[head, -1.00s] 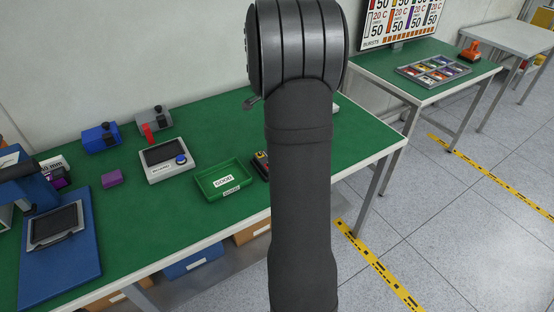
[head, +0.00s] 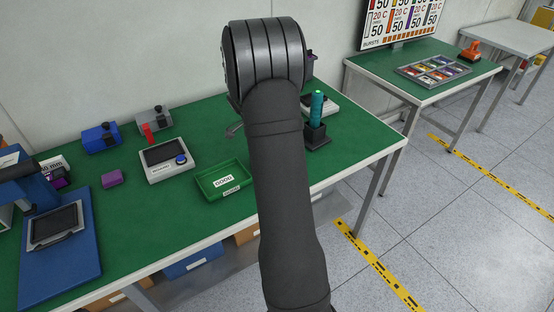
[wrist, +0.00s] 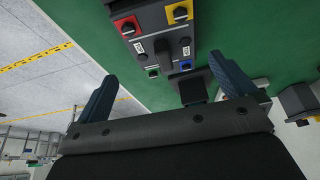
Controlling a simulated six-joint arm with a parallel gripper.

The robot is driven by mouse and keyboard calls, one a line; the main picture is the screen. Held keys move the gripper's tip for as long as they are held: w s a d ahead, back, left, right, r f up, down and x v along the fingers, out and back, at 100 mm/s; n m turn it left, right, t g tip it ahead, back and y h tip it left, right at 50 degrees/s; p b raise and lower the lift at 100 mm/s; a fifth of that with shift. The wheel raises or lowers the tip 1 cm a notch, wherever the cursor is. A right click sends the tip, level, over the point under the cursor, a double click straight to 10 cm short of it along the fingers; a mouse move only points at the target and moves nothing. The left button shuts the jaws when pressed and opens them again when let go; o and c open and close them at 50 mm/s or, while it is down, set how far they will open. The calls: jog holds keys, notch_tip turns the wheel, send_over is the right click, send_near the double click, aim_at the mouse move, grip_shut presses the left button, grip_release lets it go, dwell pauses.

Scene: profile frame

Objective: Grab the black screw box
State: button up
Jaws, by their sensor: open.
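In the wrist view a dark box (wrist: 160,38) lies on the green table top. It has red, yellow, blue and green squares with black knobs at its corners. It looks like the screw box, though no label names it. My gripper (wrist: 163,68) is open, its two blue-grey fingers apart with nothing held between them. The box shows beyond and between the fingertips, apart from them. A smaller black block (wrist: 192,92) shows near the right finger. In the head view my arm hides the dark box and most of my gripper.
A green tray (head: 207,190) lies left of my arm. A grey device with a screen (head: 168,174) and a blue mat (head: 80,275) are farther left. The table's front edge is close.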

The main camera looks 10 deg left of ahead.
jog(key=shift+w+x, duration=0.2)
jog(key=shift+x, duration=1.45)
jog(key=shift+w+x, duration=0.2)
jog(key=shift+x, duration=1.45)
jog(key=shift+d+r, duration=0.1)
jog(key=shift+r, duration=0.1)
jog(key=c, duration=1.3)
jog(key=shift+o, duration=0.2)
jog(key=shift+r, duration=0.1)
jog(key=shift+r, duration=0.5)
jog(key=r, duration=0.1)
jog(key=d+r, duration=0.1)
jog(key=r, duration=0.1)
jog(key=shift+r, duration=0.3)
jog(key=s+d+r, duration=0.2)
jog(key=d+r, duration=0.4)
jog(key=d, duration=0.4)
jog(key=shift+s+d, duration=0.2)
jog(key=shift+s, duration=0.2)
jog(key=shift+r, duration=0.1)
